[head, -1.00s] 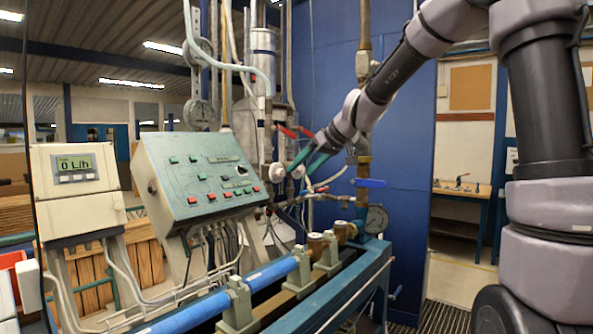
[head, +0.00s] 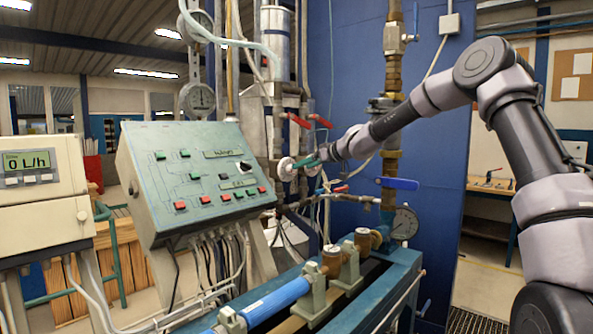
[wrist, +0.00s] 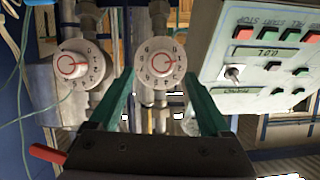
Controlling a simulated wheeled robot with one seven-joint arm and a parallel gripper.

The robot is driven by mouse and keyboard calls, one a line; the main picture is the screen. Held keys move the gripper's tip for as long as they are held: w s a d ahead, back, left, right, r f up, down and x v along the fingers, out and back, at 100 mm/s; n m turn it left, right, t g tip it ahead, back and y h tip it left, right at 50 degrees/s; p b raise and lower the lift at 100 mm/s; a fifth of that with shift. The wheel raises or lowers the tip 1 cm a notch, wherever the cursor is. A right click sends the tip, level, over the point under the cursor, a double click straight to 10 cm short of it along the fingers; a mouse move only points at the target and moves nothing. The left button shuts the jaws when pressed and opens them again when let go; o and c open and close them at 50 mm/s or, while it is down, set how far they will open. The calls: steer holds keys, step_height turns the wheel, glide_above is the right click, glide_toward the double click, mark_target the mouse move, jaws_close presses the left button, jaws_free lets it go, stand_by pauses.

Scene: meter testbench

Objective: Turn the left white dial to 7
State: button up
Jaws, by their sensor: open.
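Two white dials with dark numerals and red pointer marks sit side by side on the pipework. The left white dial (head: 286,168) is the one nearer the control panel; in the wrist view, which looks upside down, it is the middle dial (wrist: 160,62). The other white dial (wrist: 78,64) is left of it there and mostly hidden behind my gripper in the head view. My gripper (wrist: 158,80) is open, its green fingers apart on either side of the left dial's lower part in the picture. Contact cannot be told. Both pointers aim roughly right in the wrist view.
The sloped control panel (head: 195,172) with buttons stands left of the dials. Red lever handles (head: 299,121) are just above them, and a blue valve handle (head: 398,184) is below right. A blue pipe (head: 275,303) runs along the bench in front.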

steer(key=x, duration=0.5)
jaws_close()
